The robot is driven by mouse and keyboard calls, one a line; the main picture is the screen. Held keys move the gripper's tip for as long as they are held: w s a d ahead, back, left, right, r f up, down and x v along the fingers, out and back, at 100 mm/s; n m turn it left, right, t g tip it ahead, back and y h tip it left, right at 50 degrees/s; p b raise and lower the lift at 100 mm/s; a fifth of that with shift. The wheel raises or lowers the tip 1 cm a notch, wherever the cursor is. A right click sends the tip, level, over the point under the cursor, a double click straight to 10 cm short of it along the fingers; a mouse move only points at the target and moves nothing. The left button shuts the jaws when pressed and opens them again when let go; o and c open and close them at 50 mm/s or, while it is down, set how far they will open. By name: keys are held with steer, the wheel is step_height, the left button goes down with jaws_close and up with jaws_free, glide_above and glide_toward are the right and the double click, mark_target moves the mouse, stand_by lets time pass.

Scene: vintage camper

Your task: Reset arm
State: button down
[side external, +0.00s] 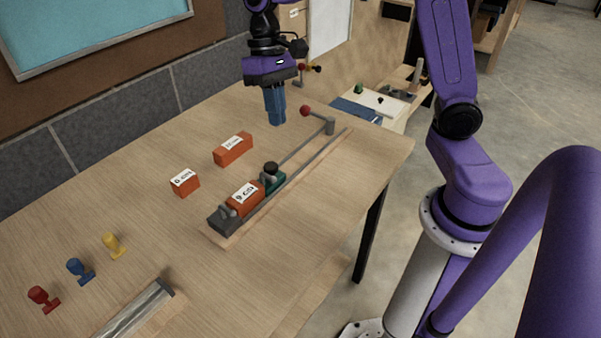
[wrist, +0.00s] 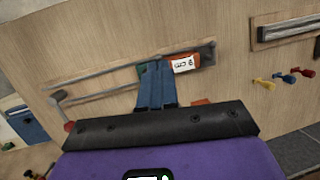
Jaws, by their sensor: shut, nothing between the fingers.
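My gripper (side external: 277,120) has blue fingers and hangs pointing down above the wooden table (side external: 130,210), to the left of a red-knobbed lever (side external: 305,111) in the side view. The fingers are shut together with nothing between them. In the wrist view the blue fingers (wrist: 155,65) are closed too, and they hide part of the rail fixture behind them. My purple arm stands at the right of the side view.
A rail fixture (side external: 213,232) holds an orange labelled block (side external: 243,198) beside a green part. Two orange blocks (side external: 233,149) (side external: 184,182) lie nearby. Red (side external: 42,298), blue (side external: 80,271) and yellow (side external: 114,245) pegs lie left of a metal channel (side external: 135,312). A wall stands behind.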

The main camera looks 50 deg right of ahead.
steer(key=s+d+f+n+t, duration=0.1)
steer(key=s+n, duration=0.5)
steer(key=s, duration=0.4)
steer(key=s+d+f+n+t+h, duration=0.1)
steer(key=s+d+f+n+t, duration=0.1)
steer(key=s+n, duration=0.5)
steer(key=s, duration=0.4)
steer(key=shift+s+f+h, duration=0.15)
steer(key=shift+h, duration=0.15)
